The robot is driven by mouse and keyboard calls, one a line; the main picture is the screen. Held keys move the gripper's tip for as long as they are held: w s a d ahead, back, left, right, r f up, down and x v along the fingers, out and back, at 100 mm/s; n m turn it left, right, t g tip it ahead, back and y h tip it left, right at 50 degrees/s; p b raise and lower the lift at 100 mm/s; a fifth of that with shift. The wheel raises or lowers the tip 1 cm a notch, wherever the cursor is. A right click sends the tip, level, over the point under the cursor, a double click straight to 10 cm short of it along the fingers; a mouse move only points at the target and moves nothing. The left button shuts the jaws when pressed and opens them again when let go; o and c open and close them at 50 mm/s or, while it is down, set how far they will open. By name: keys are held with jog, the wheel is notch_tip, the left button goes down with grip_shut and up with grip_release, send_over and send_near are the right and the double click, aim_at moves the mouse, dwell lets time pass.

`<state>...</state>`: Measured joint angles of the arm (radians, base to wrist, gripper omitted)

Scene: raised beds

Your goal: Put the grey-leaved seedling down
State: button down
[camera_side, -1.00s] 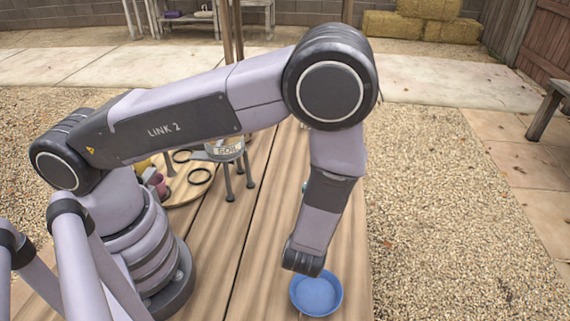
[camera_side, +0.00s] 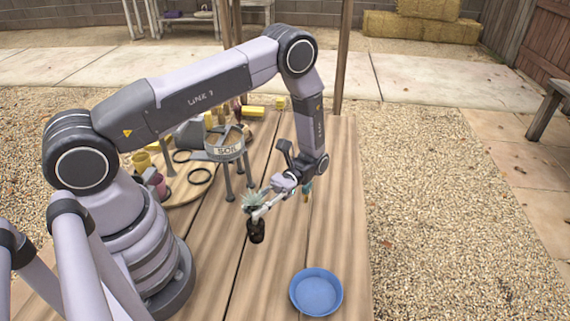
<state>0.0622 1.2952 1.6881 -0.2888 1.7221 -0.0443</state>
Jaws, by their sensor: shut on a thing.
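The grey-leaved seedling (camera_side: 256,232) has pale grey-green leaves above a small dark pot or plug. It hangs from my gripper (camera_side: 258,213), which is shut on it, near the middle of the wooden table. My gripper reaches in from the right with its fingers pointing left and down. Whether the seedling's base touches the table or is just above it, I cannot tell. It looks about upright.
A blue round dish (camera_side: 316,292) sits at the table's front right. A soil sieve on legs (camera_side: 225,147) stands behind and left, near a round wooden board (camera_side: 185,193) with black rings and pots. The wooden table (camera_side: 335,220) is clear on the right.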

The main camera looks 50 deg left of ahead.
jog(key=w+n+t+h, duration=1.4)
jog(key=w+t, duration=0.2)
jog(key=w, duration=0.3)
jog(key=w+a+r+n+t+y, duration=0.25)
jog(key=w+a+n+t, duration=0.25)
jog(key=w+a+t, duration=0.25)
jog(key=w+a+r+n+t+y, duration=0.25)
jog(key=w+a+n+t, duration=0.3)
jog(key=a, duration=0.35)
jog(key=shift+t, duration=0.7)
jog(key=shift+w+a+f, duration=0.2)
jog(key=shift+f, duration=1.3)
jog(key=shift+w+a+f, duration=0.25)
jog(key=shift+f, duration=1.3)
jog(key=shift+w+a+f, duration=0.2)
jog(key=shift+f, duration=1.3)
jog(key=shift+f, duration=0.15)
jog(key=c, duration=1.1)
grip_release()
jog(key=shift+o, duration=0.2)
